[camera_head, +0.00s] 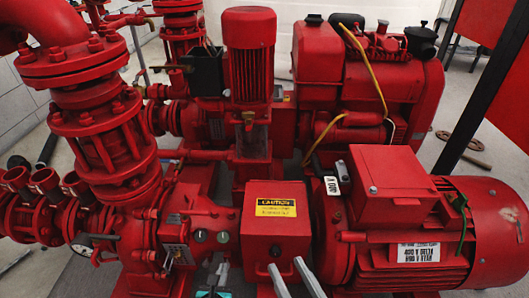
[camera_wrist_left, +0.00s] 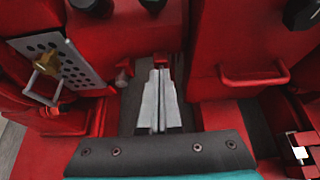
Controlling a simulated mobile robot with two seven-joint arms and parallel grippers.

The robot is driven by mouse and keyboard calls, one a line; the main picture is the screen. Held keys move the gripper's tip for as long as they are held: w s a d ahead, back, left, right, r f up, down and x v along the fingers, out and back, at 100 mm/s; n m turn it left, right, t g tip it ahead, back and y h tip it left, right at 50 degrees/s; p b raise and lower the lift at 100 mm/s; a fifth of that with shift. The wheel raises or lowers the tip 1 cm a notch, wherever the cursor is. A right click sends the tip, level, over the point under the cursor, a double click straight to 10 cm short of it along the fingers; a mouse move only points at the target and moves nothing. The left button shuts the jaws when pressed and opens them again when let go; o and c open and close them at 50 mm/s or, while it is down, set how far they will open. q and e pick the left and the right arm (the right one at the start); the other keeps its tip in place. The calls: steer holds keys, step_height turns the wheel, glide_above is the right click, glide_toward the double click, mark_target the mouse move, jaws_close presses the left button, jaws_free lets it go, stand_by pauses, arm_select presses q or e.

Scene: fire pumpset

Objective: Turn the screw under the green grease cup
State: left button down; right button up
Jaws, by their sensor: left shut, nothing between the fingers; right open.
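I cannot make out a clearly green grease cup. Two small round grey-green caps, a left one (camera_head: 200,235) and a right one (camera_head: 222,237), sit on the pump housing in the head view. In the left wrist view, dark round caps (camera_wrist_left: 152,4) are cut by the top edge. A small red knob-like part (camera_wrist_left: 123,76) sticks out below them; I cannot tell whether it is the screw. My left gripper (camera_head: 219,272) is below the caps. In the left wrist view its fingers (camera_wrist_left: 158,98) are together and empty. My right gripper (camera_head: 291,275) is open before the caution-labelled box.
The red box with a yellow caution label (camera_head: 276,207) stands right of the caps. A perforated metal plate (camera_wrist_left: 55,60) with a brass fitting is left of my fingers. A red handle (camera_wrist_left: 253,76) projects on the right. A large red motor (camera_head: 480,235) fills the right side.

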arm_select(q)
steer(key=shift+w, duration=0.6)
steer(key=shift+d+f, duration=0.1)
steer(key=shift+f, duration=0.3)
stand_by(0.3)
steer(key=shift+d, duration=0.1)
stand_by(0.8)
steer(key=s+p, duration=0.1)
steer(key=s, duration=0.5)
steer(key=shift+r, duration=0.4)
stand_by(0.4)
